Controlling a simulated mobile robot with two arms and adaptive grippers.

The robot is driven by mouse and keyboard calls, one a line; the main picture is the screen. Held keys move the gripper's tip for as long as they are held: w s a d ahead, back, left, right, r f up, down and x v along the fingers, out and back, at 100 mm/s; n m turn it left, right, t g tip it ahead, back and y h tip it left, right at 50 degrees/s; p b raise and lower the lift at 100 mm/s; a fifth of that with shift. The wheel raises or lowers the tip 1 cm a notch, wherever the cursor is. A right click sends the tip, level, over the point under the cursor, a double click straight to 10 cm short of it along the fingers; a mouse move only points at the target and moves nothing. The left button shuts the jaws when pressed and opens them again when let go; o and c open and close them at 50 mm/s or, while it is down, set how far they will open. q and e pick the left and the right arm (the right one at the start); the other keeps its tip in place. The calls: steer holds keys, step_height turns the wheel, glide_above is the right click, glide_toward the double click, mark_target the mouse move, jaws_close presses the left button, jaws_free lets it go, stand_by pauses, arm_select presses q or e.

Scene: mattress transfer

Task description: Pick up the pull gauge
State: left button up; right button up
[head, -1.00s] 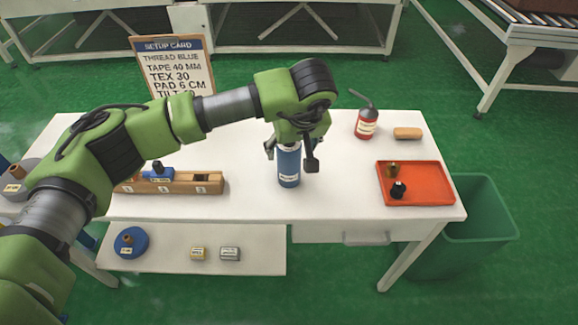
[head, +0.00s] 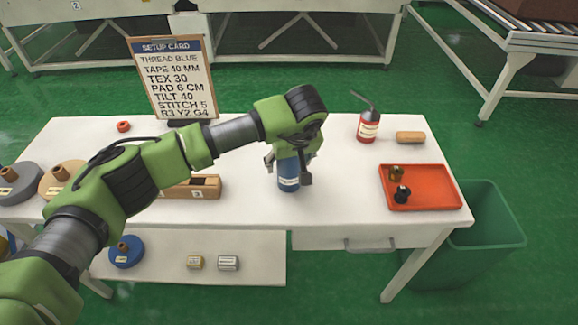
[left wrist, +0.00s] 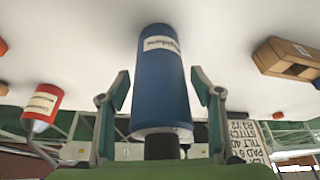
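No object is readably marked as the pull gauge, so I cannot tell which it is. A blue cylinder (head: 289,183) with a white label and a dark narrow end stands upright on the white table, and it also shows in the left wrist view (left wrist: 163,85). My left gripper (head: 289,163) is over its top. In the left wrist view the left gripper's fingers (left wrist: 161,92) are open on either side of the cylinder, with a visible gap on each side. The label is too small to read. My right gripper is in neither view.
A wooden slotted block (head: 205,187) lies left of the cylinder, partly behind my arm. A red bottle (head: 368,126), a tan block (head: 410,137) and an orange tray (head: 440,198) with two small knobbed items are to the right. A setup card (head: 172,80) stands behind.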

arm_select(q)
steer(key=c, duration=1.2)
jaws_close()
steer(key=shift+r, duration=0.15)
